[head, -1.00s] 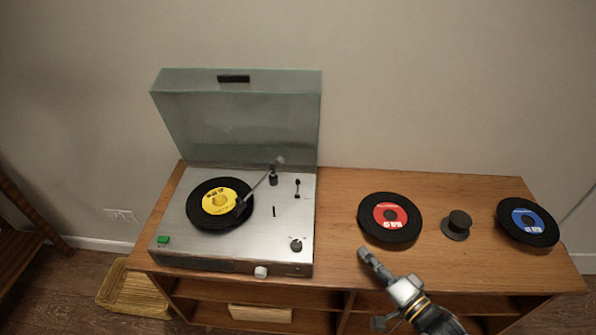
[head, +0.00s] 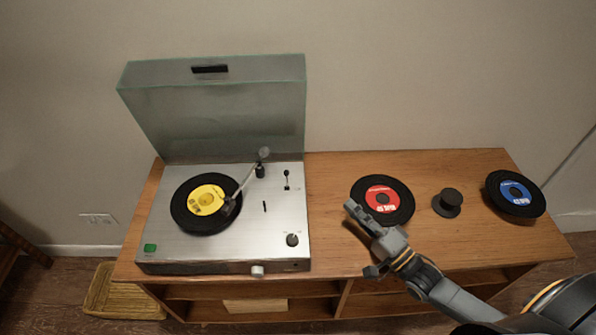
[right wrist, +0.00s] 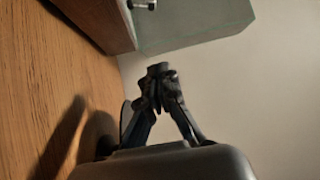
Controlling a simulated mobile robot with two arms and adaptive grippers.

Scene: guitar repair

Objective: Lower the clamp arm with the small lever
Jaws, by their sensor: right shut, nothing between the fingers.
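The silver turntable (head: 262,233) stands at the left of the cabinet top with its lid raised. Its thin arm (head: 247,182) reaches from the pivot at the back over the yellow-label record (head: 188,219); whether its head touches the record is unclear. A small dark lever (head: 286,180) stands upright on the deck right of the arm's pivot. My right gripper (head: 350,205) is right of the turntable, in front of the red-label record, apart from the lever. It is shut and empty; its closed fingers show in the right wrist view (right wrist: 158,72). My left gripper is out of view.
The greenish clear lid (head: 215,115) rises behind the turntable. Right of it lie the red-label record (head: 397,203), a black knob-like piece (head: 448,201) and the blue-label record (head: 507,207). The wooden top (head: 327,180) is bare between turntable and red-label record.

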